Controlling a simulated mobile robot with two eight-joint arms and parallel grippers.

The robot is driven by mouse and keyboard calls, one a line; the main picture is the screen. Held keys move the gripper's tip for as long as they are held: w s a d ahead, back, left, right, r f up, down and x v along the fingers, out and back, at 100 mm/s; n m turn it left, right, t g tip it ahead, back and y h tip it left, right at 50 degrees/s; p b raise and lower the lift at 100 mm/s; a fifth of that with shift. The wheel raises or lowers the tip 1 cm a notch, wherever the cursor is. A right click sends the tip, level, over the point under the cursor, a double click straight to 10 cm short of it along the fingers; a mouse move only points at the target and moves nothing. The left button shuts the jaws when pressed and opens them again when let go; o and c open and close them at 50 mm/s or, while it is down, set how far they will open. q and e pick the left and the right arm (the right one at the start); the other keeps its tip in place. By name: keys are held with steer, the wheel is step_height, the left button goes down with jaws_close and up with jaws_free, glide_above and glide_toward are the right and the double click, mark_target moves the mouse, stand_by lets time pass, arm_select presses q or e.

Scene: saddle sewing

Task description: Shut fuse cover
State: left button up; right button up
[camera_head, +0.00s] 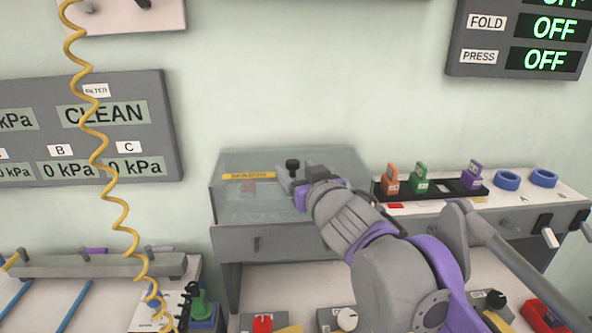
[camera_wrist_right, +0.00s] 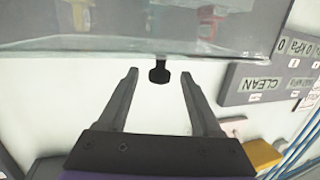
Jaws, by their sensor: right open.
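The fuse cover (camera_head: 240,200) is a clear panel with a yellow label strip, over a grey housing left of the fuse shelf. A black knob (camera_head: 292,164) stands at its upper right; how far the cover is open I cannot tell. My right gripper (camera_head: 297,184) is at the cover's right side, close to the knob. In the right wrist view the gripper (camera_wrist_right: 160,75) is open, with the knob (camera_wrist_right: 160,70) between its fingertips and a gap on both sides. The cover (camera_wrist_right: 120,42) fills the top of that view. My left gripper is out of view.
Orange (camera_head: 391,178), green (camera_head: 420,177) and purple (camera_head: 471,174) fuses stand in a black rack to the right, beside blue rings (camera_head: 507,180). A coiled yellow cable (camera_head: 97,150) hangs at left. A red knob (camera_head: 263,323) and a white knob (camera_head: 346,318) sit below.

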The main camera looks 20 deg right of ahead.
steer(key=s+r+b, duration=0.1)
steer(key=s, duration=0.9)
steer(key=shift+d, duration=0.3)
steer(key=s+d+f+m+g+h+p, duration=0.1)
steer(key=s+d+f+g+h+p, duration=0.2)
steer(key=f, duration=1)
steer(key=s+d+f+m+g+p, duration=0.1)
steer(key=s+f+g+p, duration=0.35)
steer(key=f, duration=0.75)
steer(key=s+a+f+n+g+y, duration=0.1)
steer(key=s+a+f+g, duration=0.2)
steer(key=s+f, duration=0.5)
steer(key=shift+s+g+y, duration=0.35)
steer(key=shift+s+y, duration=0.05)
